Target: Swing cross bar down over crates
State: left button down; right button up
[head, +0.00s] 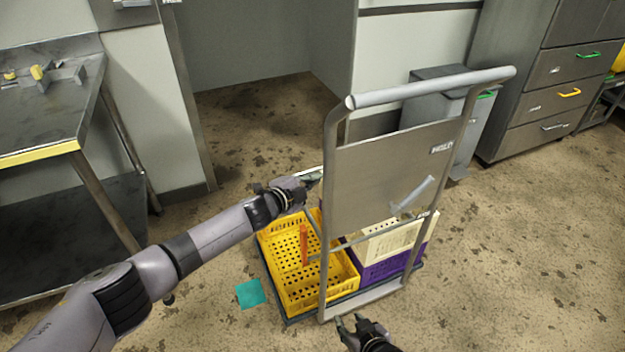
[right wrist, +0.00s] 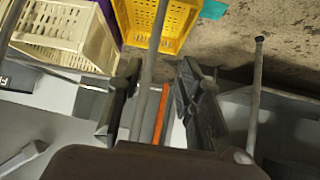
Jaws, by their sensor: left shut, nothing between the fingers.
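The trolley (head: 392,183) carries a yellow crate (head: 277,247) at left and a cream crate (head: 392,242) on a purple crate (head: 385,268) at right. A thin grey bar (head: 352,243) runs across near the crates, and an orange upright piece (head: 304,244) stands by its left end; I cannot tell whether they join. My left gripper (head: 316,174) is shut and empty above the yellow crate, beside the trolley's upright. My right gripper (head: 350,321) is open, low before the trolley. In the right wrist view, a grey tube (right wrist: 149,70) passes between its fingers (right wrist: 155,95), apparently untouched.
A metal table (head: 50,110) stands at the left. Grey drawers (head: 540,100) and a grey bin (head: 440,95) stand behind the trolley at right. A teal square (head: 251,293) lies on the floor left of the trolley. The floor at right is clear.

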pick_arm(q)
jog(key=shift+w+a+f, duration=0.15)
jog(key=shift+w+f, duration=0.05)
jog(key=shift+w, duration=0.35)
pick_arm(e)
jog(key=s+d+f+g+h, duration=0.1)
jog(key=s+d+f+g, duration=0.2)
jog(key=s+f, duration=0.3)
jog(key=s+d+f+g+h, duration=0.1)
jog(key=s+d+f+g, duration=0.2)
jog(key=s, duration=0.6)
notch_tip(320, 180, down, 3)
jog(key=shift+d+r+m+g, duration=0.15)
jog(key=shift+d+m+g, duration=0.2)
jog(key=shift+d, duration=0.2)
pick_arm(q)
jog(key=shift+s, duration=0.1)
jog(key=shift+s+a, duration=0.1)
